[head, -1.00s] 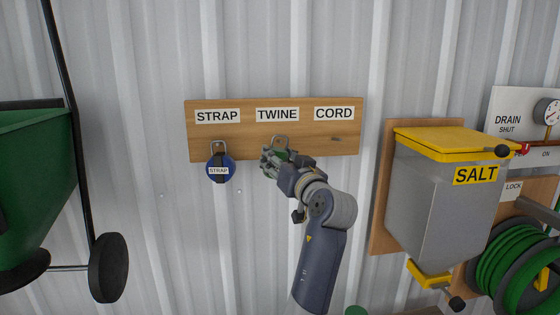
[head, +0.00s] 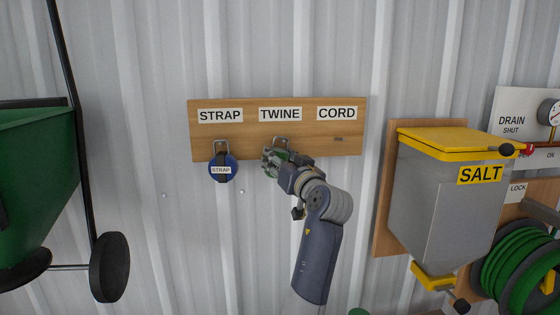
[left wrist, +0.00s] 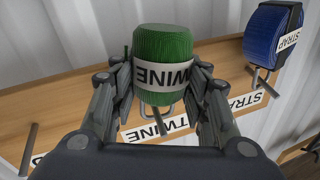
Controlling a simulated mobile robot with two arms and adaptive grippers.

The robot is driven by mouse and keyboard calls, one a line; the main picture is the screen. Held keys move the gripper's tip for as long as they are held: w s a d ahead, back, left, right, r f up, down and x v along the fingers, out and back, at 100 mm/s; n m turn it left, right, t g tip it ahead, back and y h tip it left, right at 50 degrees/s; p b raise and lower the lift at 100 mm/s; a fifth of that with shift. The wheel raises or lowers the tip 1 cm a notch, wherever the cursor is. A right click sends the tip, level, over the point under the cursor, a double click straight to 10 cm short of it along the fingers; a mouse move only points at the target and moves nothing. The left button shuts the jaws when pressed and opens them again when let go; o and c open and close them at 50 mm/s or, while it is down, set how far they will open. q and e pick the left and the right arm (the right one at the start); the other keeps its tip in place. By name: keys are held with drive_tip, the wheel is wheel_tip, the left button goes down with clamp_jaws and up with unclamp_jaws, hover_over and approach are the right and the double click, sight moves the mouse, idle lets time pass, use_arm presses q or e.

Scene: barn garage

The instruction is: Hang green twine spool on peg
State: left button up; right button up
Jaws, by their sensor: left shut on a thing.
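The green twine spool (left wrist: 163,48) with its white TWINE label sits between the fingers of my left gripper (left wrist: 161,78) in the left wrist view. My left gripper (head: 271,162) is shut on it just below the TWINE sign (head: 280,114) in the head view. The spool's metal hanger loop (head: 281,141) shows against the wooden board (head: 348,146) under that sign. My right gripper is not in view.
A blue strap spool (head: 222,169) hangs by a loop under the STRAP sign, left of my gripper. The peg under the CORD sign (head: 338,139) is bare. A grey salt bin (head: 442,200) stands out from the wall at the right, a green hopper (head: 35,180) at the left.

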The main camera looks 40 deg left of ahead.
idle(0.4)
use_arm(q)
drive_tip(key=o, duration=1.2)
drive_tip(key=shift+o, duration=0.2)
drive_tip(key=v, duration=1.2)
drive_tip(key=shift+d, duration=0.1)
